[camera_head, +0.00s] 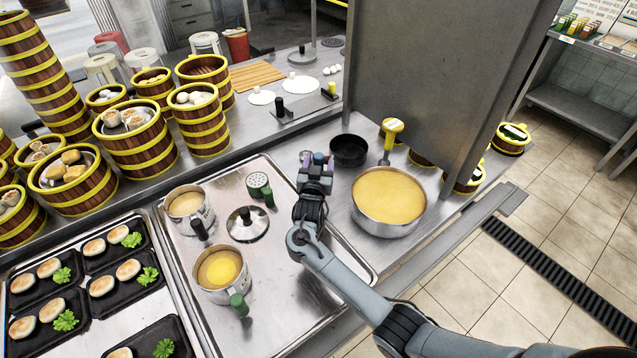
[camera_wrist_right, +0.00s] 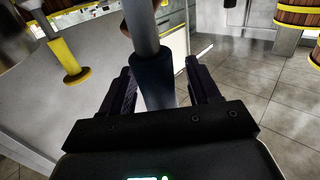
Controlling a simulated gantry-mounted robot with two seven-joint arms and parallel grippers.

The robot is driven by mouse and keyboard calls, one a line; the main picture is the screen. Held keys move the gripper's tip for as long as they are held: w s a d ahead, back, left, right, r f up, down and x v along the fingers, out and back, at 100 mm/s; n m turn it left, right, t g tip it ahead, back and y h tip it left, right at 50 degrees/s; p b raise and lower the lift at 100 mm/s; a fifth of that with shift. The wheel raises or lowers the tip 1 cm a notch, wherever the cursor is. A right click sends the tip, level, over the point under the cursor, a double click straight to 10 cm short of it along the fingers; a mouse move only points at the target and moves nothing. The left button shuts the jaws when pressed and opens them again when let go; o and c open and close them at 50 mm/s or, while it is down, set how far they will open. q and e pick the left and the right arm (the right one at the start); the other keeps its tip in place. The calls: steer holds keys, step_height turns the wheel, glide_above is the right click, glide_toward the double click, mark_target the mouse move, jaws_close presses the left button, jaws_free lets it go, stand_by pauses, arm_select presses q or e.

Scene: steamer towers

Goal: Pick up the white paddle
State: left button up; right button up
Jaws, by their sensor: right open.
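No thing in view is plainly the white paddle. Two flat round white pieces, a left one (camera_head: 263,98) and a right one (camera_head: 299,84), lie on the far counter; I cannot tell whether either is the paddle. My right gripper (camera_head: 316,160) is above the tray's right edge, beside a black pan. In the right wrist view its fingers (camera_wrist_right: 160,82) are open, with a dark-blue handle (camera_wrist_right: 153,82) on a grey shaft showing between them. I cannot tell whether they touch it. My left gripper is out of view.
A pot of yellow liquid (camera_head: 389,196) with a yellow-handled tool (camera_head: 392,127) stands right of my gripper, near the black pan (camera_head: 349,151). The metal tray (camera_head: 283,313) holds several utensils. Steamer baskets (camera_head: 136,147) stand at left. A tall grey panel (camera_head: 440,75) blocks the back right.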

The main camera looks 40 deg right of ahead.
steer(key=c, duration=1.1)
jaws_close()
steer(key=shift+r, duration=0.1)
steer(key=s+d+r+p, duration=0.4)
steer(key=s+r, duration=0.7)
